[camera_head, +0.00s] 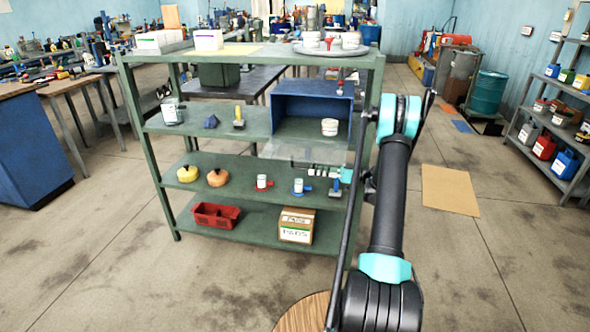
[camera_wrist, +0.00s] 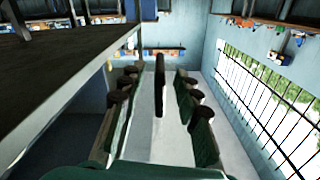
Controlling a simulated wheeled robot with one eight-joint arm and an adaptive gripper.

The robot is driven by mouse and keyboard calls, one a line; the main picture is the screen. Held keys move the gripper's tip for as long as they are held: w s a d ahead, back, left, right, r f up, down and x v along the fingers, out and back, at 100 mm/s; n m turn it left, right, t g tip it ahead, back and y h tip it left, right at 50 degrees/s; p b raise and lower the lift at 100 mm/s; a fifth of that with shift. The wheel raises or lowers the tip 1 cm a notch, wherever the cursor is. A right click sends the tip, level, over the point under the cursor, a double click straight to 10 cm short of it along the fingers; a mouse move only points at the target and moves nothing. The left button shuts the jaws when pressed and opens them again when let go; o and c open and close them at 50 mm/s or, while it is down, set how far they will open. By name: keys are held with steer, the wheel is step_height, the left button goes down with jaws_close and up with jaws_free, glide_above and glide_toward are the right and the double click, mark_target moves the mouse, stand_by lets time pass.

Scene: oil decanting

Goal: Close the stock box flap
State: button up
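The stock box (camera_head: 312,88) is blue and stands on the upper middle shelf of the green rack, its front open. A clear, see-through flap (camera_head: 300,152) hangs down below its front edge. A white tub (camera_head: 330,127) shows in the opening. My gripper (camera_head: 312,171) is low in front of the rack, just under the flap, pointing left. In the wrist view my gripper (camera_wrist: 158,80) has its two fingers apart. A dark narrow bar shows between them; I cannot tell what it is. Whether the gripper touches the flap is unclear.
The green rack (camera_head: 150,125) has its post near my arm. A jar (camera_head: 172,111) and small tools stand left of the box. Pumpkin-like items (camera_head: 218,177) and small cups are on the shelf below. A red basket (camera_head: 215,215) and carton (camera_head: 296,226) sit lowest.

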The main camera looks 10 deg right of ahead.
mark_target(296, 168)
steer(key=x, duration=0.9)
jaws_close()
